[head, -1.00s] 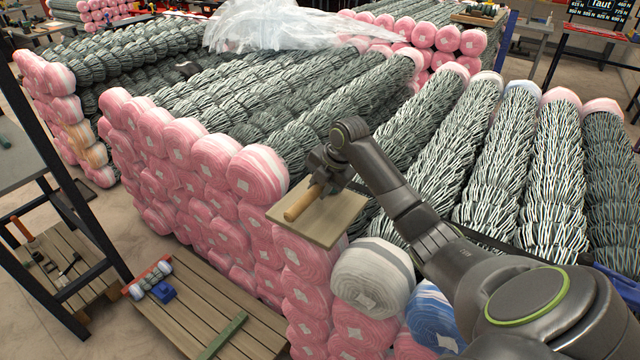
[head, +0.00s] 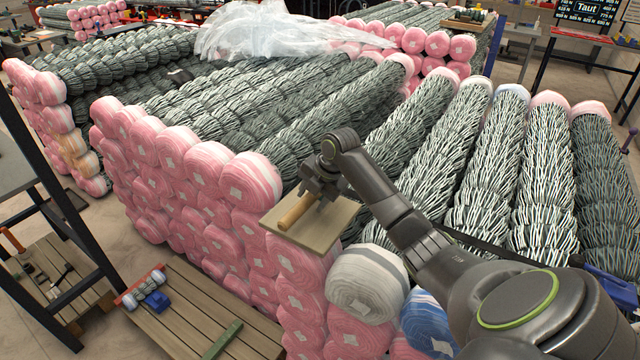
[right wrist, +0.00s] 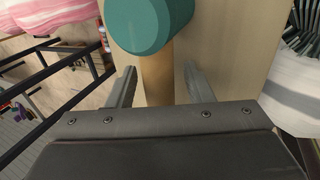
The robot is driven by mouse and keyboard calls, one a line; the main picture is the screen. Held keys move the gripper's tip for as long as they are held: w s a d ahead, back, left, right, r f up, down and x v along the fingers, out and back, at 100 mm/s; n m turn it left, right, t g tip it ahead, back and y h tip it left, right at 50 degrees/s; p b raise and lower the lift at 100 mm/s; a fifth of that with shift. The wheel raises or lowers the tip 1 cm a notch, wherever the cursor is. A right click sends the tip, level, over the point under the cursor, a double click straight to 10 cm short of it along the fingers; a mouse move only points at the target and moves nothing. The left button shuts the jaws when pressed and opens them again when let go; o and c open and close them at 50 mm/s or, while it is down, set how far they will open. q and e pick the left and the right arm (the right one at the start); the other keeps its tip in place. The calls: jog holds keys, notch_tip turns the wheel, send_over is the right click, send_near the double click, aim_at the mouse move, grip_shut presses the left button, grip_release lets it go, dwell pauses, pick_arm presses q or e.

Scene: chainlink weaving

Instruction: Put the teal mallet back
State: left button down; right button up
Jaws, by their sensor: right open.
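The teal mallet lies on a small wooden board (head: 335,226) on top of the rolls. In the head view its wooden handle (head: 293,212) sticks out toward the left front, and its head is hidden by my gripper. In the right wrist view the teal head (right wrist: 150,22) is beyond the fingertips and the handle (right wrist: 157,80) runs between the two fingers. My right gripper (right wrist: 155,82) is open, with a finger on each side of the handle and gaps beside it. It also shows in the head view (head: 312,195) over the board. My left gripper is not in view.
Stacked chainlink rolls with pink ends (head: 205,165) stand left of the board, and a white-ended roll (head: 368,283) is close at its right front. A slatted wooden pallet (head: 190,310) lies lower left with a small roll on it. A dark rack post (head: 60,180) stands at far left.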

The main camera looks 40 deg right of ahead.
jog(key=shift+f+b, duration=0.25)
jog(key=shift+b, duration=0.1)
jog(key=b+v, duration=0.1)
jog(key=v, duration=0.1)
jog(key=b+v, duration=0.1)
jog(key=v, duration=0.1)
jog(key=shift+s+d+r+b, duration=0.15)
jog(key=shift+d+r+b, duration=0.2)
jog(key=shift+d, duration=0.15)
jog(key=b+v, duration=0.2)
jog(key=v, duration=1)
jog(key=shift+s+r+b, duration=0.2)
jog(key=shift+r+b, duration=0.15)
